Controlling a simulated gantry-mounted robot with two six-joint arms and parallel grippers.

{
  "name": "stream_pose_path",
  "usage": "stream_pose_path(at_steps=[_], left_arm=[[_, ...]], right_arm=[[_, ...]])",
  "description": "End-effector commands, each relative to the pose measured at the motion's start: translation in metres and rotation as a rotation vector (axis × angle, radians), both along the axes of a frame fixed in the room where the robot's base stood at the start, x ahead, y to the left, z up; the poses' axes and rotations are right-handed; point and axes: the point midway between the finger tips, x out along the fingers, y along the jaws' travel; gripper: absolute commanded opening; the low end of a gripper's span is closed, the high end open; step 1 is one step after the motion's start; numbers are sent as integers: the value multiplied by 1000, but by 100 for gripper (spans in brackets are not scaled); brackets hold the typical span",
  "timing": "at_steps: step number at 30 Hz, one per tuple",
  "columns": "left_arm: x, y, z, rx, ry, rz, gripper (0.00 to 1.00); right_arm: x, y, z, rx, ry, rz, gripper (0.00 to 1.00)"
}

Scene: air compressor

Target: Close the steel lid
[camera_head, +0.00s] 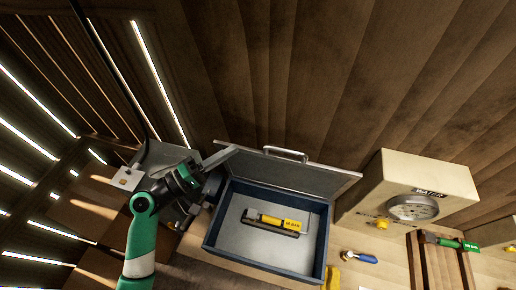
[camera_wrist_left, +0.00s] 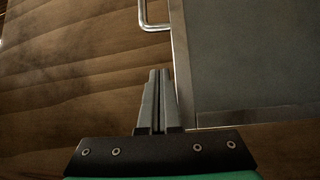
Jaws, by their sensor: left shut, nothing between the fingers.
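The steel lid (camera_head: 290,172) is hinged at the back of an open blue-grey box (camera_head: 212,238) and stands raised, with a metal handle (camera_head: 285,153) on its far edge. The lid (camera_wrist_left: 250,60) fills the right of the left wrist view, with the handle (camera_wrist_left: 148,20) at the top. My left gripper (camera_head: 230,153) is at the lid's left end in the head view. Its fingers (camera_wrist_left: 158,75) are shut and empty beside the lid's edge; I cannot tell whether they touch it. My right gripper is not in view.
A yellow-labelled tool (camera_head: 272,222) lies inside the box. A beige WATER gauge box (camera_head: 400,195) stands to the right.

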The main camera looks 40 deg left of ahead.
Motion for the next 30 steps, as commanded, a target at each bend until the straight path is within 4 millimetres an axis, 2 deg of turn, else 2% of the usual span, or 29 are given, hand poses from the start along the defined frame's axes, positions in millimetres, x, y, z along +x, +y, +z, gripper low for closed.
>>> stream_pose_path(at_steps=[5,16,18,21,30], left_arm=[[22,-8,5,3,0,-5,0],[95,-31,13,2,0,-4,0],[80,-38,11,2,3,-1,0],[69,-46,8,3,1,-2,0],[60,-51,5,4,-1,0,0]], right_arm=[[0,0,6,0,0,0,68],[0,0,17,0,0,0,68],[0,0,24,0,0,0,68],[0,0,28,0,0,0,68],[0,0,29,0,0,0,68]])
